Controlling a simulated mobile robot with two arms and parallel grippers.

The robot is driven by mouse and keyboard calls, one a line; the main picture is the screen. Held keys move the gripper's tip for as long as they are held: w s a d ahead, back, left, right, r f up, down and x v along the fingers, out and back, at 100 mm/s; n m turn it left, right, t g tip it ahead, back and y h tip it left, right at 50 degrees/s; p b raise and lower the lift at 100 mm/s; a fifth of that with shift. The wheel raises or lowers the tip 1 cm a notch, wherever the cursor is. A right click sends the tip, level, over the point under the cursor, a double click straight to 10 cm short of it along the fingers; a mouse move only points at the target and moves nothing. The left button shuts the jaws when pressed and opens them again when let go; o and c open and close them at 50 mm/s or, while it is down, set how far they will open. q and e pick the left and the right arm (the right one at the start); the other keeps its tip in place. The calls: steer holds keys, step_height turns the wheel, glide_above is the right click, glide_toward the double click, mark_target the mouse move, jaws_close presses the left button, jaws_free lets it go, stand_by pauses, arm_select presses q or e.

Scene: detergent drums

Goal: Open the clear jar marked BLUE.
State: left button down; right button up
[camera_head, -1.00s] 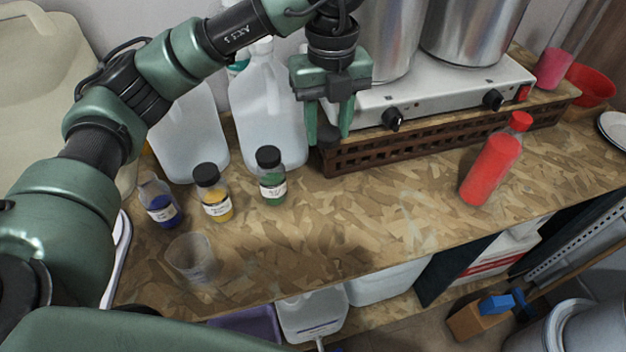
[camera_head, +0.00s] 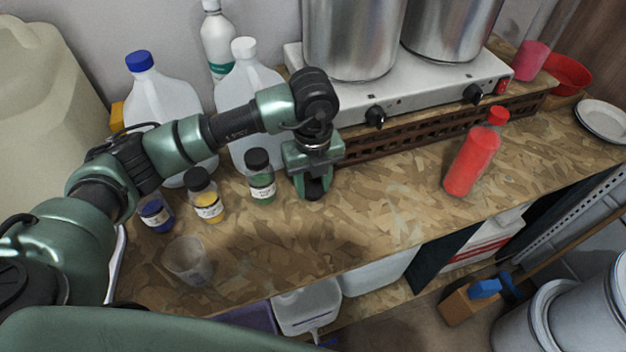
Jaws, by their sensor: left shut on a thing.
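The clear jar with blue contents (camera_head: 157,215) stands at the left of the worktop, its top partly behind my left arm. No black cap shows on it, while the yellow jar (camera_head: 206,200) and the green jar (camera_head: 260,180) beside it wear black caps. My left gripper (camera_head: 314,192) points down at the worktop, just right of the green jar. It is shut on a small dark thing, seemingly a black cap (camera_head: 315,186), mostly hidden by the fingers. The label wording is too small to read. My right gripper is not in view.
An empty clear cup (camera_head: 187,261) stands in front of the jars. White jugs (camera_head: 252,105) stand behind. A hot plate (camera_head: 430,90) with steel pots is at the back. A red bottle (camera_head: 472,160) stands right. The worktop's middle is clear.

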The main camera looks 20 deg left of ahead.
mark_target(313, 188)
arm_select(q)
steer(key=shift+f, duration=0.15)
steer(key=c, duration=0.8)
jaws_free()
steer(key=shift+c, duration=0.2)
steer(key=shift+r, duration=0.45)
step_height(313, 188, up, 12)
steer(key=b, duration=0.3)
steer(key=shift+f, duration=0.25)
